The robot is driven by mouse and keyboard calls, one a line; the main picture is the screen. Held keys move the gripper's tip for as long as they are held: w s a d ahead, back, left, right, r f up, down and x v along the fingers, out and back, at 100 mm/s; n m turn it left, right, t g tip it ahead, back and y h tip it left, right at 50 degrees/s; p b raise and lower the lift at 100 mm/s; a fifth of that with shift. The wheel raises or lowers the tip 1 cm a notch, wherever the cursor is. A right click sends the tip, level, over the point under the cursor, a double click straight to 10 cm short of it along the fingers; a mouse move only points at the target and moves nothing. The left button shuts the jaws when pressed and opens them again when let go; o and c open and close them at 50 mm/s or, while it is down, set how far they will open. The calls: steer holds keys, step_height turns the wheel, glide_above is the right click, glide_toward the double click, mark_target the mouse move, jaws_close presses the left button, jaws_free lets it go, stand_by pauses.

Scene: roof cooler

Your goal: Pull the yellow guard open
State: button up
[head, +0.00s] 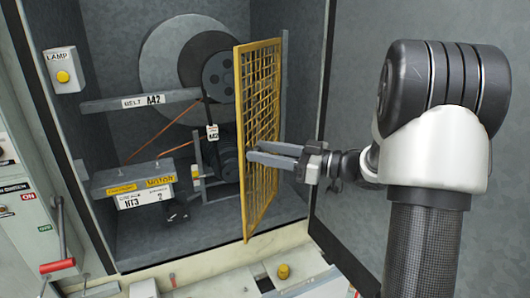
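The yellow guard (259,98) is an upright mesh panel in a yellow frame. It stands at an angle across the right part of the cabinet opening, with the belt and pulleys visible to its left. My gripper (254,151) comes in from the right at the guard's mid-height. Its two grey fingers point left and overlap the guard's mesh in the picture, with a narrow gap between them. I see nothing held between them. I cannot tell whether the fingers touch the guard.
Inside the cabinet are a large pulley (218,78), a grey bar labelled BELT (105,104) and a labelled box (133,180). A lamp box (62,70) is on the left wall. A red-handled lever (57,266) is at lower left. A ledge with a yellow knob (284,271) lies below.

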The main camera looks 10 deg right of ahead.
glide_toward(246, 111)
steer(key=x, duration=0.5)
steer(key=shift+a, duration=0.1)
